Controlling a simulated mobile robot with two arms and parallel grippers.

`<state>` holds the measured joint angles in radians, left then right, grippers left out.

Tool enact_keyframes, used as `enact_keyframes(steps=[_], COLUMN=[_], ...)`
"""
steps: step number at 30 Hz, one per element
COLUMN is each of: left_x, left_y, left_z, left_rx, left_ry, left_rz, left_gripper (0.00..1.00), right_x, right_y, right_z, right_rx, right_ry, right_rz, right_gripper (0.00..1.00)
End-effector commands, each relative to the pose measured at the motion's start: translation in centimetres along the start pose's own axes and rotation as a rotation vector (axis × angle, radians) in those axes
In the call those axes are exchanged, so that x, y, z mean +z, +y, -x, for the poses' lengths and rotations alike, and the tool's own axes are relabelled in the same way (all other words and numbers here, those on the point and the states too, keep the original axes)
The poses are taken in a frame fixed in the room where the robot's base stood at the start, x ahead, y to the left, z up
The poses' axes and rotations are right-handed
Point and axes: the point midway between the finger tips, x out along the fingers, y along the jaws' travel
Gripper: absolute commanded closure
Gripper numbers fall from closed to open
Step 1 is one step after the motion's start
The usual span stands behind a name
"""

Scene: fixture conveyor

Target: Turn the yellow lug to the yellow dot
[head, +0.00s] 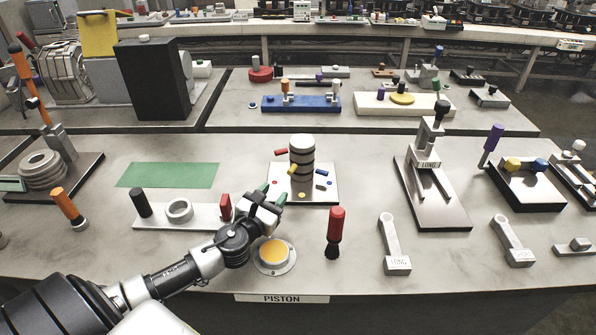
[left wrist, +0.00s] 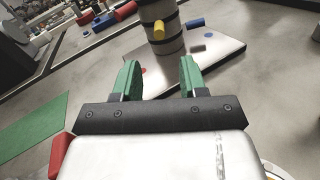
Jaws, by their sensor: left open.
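The yellow lug (head: 292,170) sticks out of the front left side of the upright banded column (head: 302,143), which stands on a pale plate (head: 318,197). The yellow dot (head: 301,195) lies on the plate near its front edge. In the left wrist view the yellow lug (left wrist: 159,31) shows ahead, between and beyond the fingers. My left gripper (head: 273,193) has green fingers and is open and empty, at the plate's front left and short of the lug. It also shows in the left wrist view (left wrist: 157,75). My right gripper is out of view.
A red lug (head: 281,152) and a blue lug (head: 322,172) also stick out of the column. A red-handled tool (head: 336,228) stands right of my gripper. A round yellow-topped fixture (head: 274,252) sits near my wrist. A red peg (head: 226,206) stands close left.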

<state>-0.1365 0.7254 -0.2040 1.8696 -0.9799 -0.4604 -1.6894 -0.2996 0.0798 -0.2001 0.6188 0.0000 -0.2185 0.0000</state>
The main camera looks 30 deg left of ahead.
Motion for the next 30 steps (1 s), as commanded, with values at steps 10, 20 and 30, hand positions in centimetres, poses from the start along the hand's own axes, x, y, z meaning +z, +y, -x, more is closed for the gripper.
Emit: enact_keyframes(steps=[10,20,30], left_x=[0.3,0.2,0.1], left_y=[0.1,0.1,0.0], left_z=[-5.2,-9.9,-10.6], left_rx=[0.004,0.003,0.001], left_ry=[-0.002,-0.001,0.000], left_rz=[0.006,0.005,0.004], left_gripper=[0.58,0.58,0.58], right_x=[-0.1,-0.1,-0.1], right_y=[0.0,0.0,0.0], right_z=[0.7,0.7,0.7], right_rx=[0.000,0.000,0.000], right_ry=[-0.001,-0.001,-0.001], right_rz=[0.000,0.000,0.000], right_gripper=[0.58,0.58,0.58])
